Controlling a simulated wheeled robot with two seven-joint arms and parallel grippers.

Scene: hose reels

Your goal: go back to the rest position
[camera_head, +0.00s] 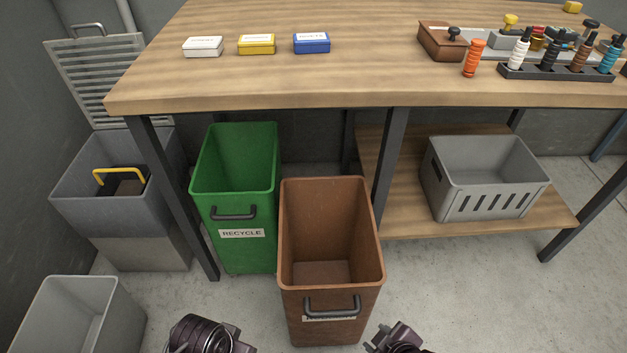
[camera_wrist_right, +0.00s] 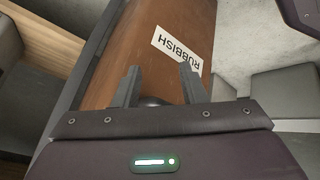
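My right gripper (camera_wrist_right: 160,74) is open in the right wrist view, its two fingers apart. Beyond the fingers is the brown bin (camera_wrist_right: 140,45), with its white RUBBISH label (camera_wrist_right: 177,48) upside down in this view. A small dark rounded part shows low between the fingers, and I see nothing clamped there. In the head view the brown bin (camera_head: 331,235) stands upright on the floor with its handle (camera_head: 332,306) facing me. Dark parts of my right arm show at the lower edge, right of the bin. Dark parts of my left arm show at lower left, without clear fingers.
A green RECYCLE bin (camera_head: 235,188) stands beside the brown bin. A wooden workbench (camera_head: 350,70) with small boxes and tools is behind them. A grey crate (camera_head: 485,175) sits on its lower shelf. Another grey bin (camera_head: 78,318) is at lower left. Floor at right is clear.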

